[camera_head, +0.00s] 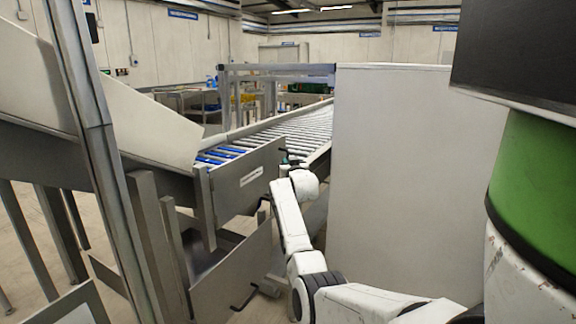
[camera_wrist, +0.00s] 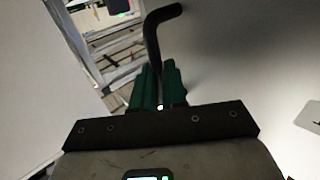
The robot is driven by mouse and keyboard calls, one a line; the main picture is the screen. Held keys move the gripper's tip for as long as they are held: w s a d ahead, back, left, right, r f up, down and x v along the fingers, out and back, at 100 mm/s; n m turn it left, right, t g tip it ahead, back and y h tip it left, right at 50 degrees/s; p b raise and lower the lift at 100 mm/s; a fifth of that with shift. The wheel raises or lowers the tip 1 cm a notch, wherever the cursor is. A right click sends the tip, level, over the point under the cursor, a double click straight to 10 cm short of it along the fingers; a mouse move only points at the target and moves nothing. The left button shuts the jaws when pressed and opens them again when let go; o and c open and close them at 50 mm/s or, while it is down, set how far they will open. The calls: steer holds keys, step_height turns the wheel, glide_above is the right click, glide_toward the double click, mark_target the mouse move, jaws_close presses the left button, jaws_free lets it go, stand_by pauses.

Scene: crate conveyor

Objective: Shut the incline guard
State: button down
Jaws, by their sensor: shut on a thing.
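The incline guard (camera_head: 240,186) is a flat grey panel with a white label, beside the roller conveyor in the head view. Its left edge is by an upright post. My gripper (camera_head: 284,159) is at the panel's far right end, mostly hidden behind my white wrist. In the wrist view, my gripper's green fingers (camera_wrist: 159,88) are shut on a black bent handle (camera_wrist: 153,38). The handle's bent tip rises above the fingers. A pale grey panel face (camera_wrist: 245,65) with part of a white label fills the right of that view.
The roller conveyor (camera_head: 300,127) runs back behind the guard. A lower grey panel (camera_head: 232,280) with its own black handle (camera_head: 245,299) stands below. A large pale cabinet (camera_head: 390,170) blocks the right. A pale chute (camera_head: 150,120) is at left.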

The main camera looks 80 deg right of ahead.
steer(key=c, duration=1.2)
jaws_free()
steer(key=shift+s+d, duration=0.45)
steer(key=shift+s, duration=0.2)
steer(key=shift+o, duration=0.2)
steer(key=shift+w+a, duration=0.2)
steer(key=shift+w, duration=0.05)
steer(key=v, duration=1)
steer(key=shift+a, duration=0.35)
steer(key=shift+s, duration=0.1)
